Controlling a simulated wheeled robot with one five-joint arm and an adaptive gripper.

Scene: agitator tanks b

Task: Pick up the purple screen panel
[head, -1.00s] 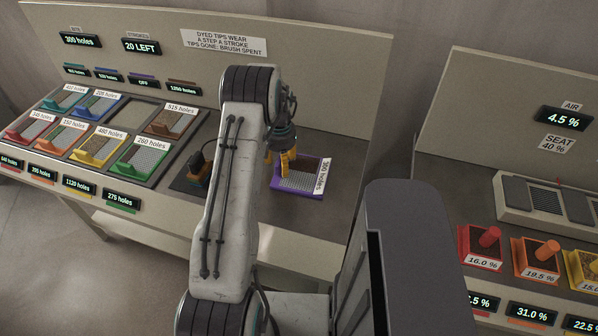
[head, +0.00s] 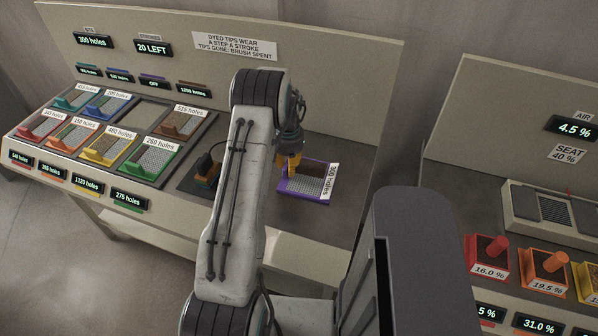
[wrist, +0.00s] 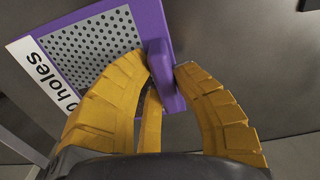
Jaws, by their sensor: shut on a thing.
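The purple screen panel (head: 307,197) is at the right end of the left bench, with a grey perforated face and a white "300 holes" label. It also shows in the wrist view (wrist: 150,25), at upper left, with its upright purple handle (wrist: 163,72). My gripper (head: 293,168) is above the panel's left side in the head view. In the wrist view its yellow fingers (wrist: 162,70) are closed on the handle. I cannot tell whether the panel touches the bench or is slightly raised.
Several coloured screen panels, including a green one (head: 153,160) and a brown one (head: 183,123), sit in the rack at left. One rack slot (head: 142,113) is empty. A dark block with an orange part (head: 206,180) stands left of the purple panel. Another station (head: 545,205) stands at right.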

